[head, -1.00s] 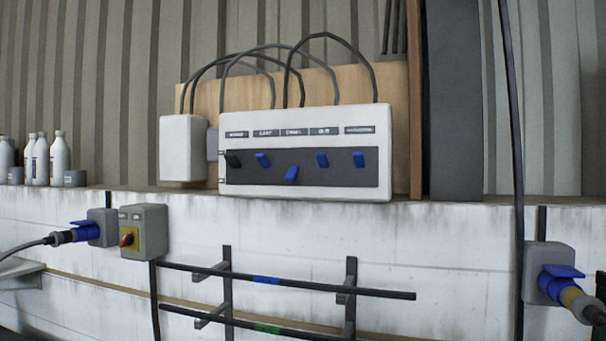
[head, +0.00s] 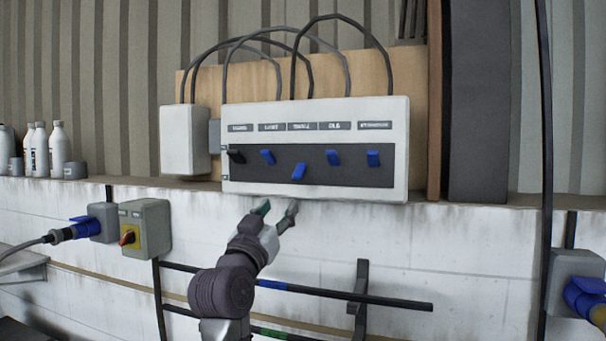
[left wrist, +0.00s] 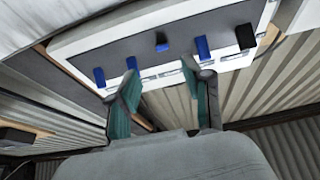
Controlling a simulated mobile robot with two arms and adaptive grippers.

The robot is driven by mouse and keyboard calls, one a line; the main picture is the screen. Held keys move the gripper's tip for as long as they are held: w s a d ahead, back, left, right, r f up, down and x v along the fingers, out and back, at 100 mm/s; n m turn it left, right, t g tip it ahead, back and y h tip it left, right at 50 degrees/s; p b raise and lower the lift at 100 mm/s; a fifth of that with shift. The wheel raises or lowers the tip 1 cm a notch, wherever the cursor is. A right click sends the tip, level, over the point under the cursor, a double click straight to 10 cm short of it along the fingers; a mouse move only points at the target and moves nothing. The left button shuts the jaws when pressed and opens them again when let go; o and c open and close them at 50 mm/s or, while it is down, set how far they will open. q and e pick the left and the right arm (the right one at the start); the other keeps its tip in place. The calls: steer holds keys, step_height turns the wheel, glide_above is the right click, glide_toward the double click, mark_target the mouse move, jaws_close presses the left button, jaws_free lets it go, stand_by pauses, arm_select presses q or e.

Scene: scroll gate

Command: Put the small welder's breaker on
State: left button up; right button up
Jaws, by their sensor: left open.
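The breaker box (head: 400,150) is a white panel with a dark strip holding a row of switches. The far-left switch (head: 236,156) is black; the others are blue. The middle blue switch (head: 298,172) sits lower than its neighbours and points down; the other blue levers tilt up. Labels above them are too blurred to read surely. My left gripper (head: 277,212) is open and empty, just below the box, under the middle and second switches. In the left wrist view its fingers (left wrist: 166,92) stand apart, with the middle switch (left wrist: 161,44) beyond the gap. My right gripper is out of view.
Black cables arch over the box. A grey rotary switch box (head: 146,229) and a blue plug (head: 84,229) are on the wall at left. White bottles (head: 57,148) stand on the ledge. Dark rails (head: 390,300) run below. A black vertical cable (head: 547,150) hangs at right.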

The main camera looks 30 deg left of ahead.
mark_target(296, 177)
arm_select(q)
steer(key=p+x, duration=0.2)
steer(key=x, duration=0.2)
steer(key=p+x, duration=0.2)
steer(key=x, duration=0.2)
steer(key=p+x, duration=0.2)
steer(key=x, duration=0.2)
steer(key=shift+w+a+r+p, duration=0.1)
steer(key=shift+a+r+p, duration=0.15)
steer(key=shift+r+p, duration=0.2)
steer(key=shift+w+a+r, duration=0.1)
steer(key=shift+w+r, duration=0.05)
steer(key=shift+w, duration=0.45)
jaws_close()
